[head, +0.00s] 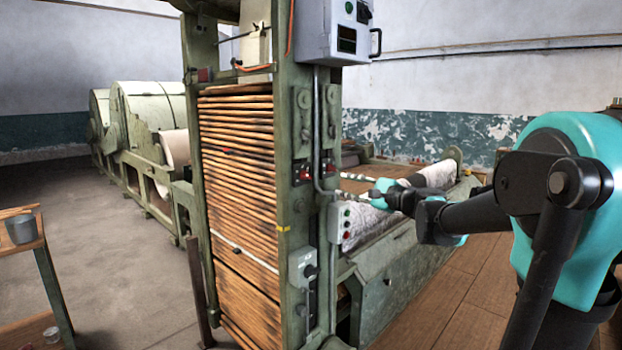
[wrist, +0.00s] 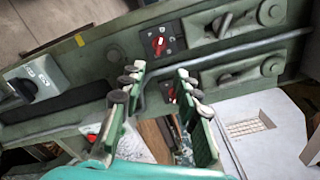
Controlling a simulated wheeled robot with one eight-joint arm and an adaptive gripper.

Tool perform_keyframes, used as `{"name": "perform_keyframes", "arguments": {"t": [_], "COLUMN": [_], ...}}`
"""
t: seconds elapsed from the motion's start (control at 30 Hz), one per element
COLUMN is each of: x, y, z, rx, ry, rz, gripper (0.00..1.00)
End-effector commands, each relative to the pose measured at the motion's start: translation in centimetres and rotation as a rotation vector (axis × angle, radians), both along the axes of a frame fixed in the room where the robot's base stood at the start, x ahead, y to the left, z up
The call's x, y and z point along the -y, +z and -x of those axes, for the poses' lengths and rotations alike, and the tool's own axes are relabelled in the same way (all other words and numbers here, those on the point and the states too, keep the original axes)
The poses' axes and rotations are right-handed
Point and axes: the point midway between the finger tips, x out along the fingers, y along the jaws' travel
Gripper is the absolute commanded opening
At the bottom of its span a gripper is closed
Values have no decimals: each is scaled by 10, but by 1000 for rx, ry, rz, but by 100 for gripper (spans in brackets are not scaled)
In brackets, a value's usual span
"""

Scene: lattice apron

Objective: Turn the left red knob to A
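The left red knob (head: 304,173) sits on a small dark plate on the green machine post. In the wrist view the left red knob (wrist: 158,42) shows near the top centre, with pale marks too small to read. A second red knob (head: 331,161) sits to its right; the wrist view shows this second red knob (wrist: 172,95) partly hidden by a finger. My gripper (head: 344,186) is right of the post, pointing at it. In the wrist view my gripper (wrist: 160,74) is open and empty, its fingertips apart from the left knob.
Metal levers (wrist: 232,22) and a conduit pipe (head: 318,130) run beside the knobs. A grey box with a black knob (head: 303,268) is lower on the post. A button box (head: 340,222) sits below my gripper. Stacked wooden slats (head: 238,150) fill the frame left.

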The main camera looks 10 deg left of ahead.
Motion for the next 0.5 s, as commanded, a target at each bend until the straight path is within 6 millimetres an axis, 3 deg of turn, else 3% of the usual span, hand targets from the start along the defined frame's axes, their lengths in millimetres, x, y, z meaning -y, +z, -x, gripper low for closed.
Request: {"name": "perform_keyframes", "arguments": {"t": [0.5], "x": [-82], "y": [0], "z": [-63], "rx": [1], "ry": [3], "rz": [2], "gripper": [32]}}
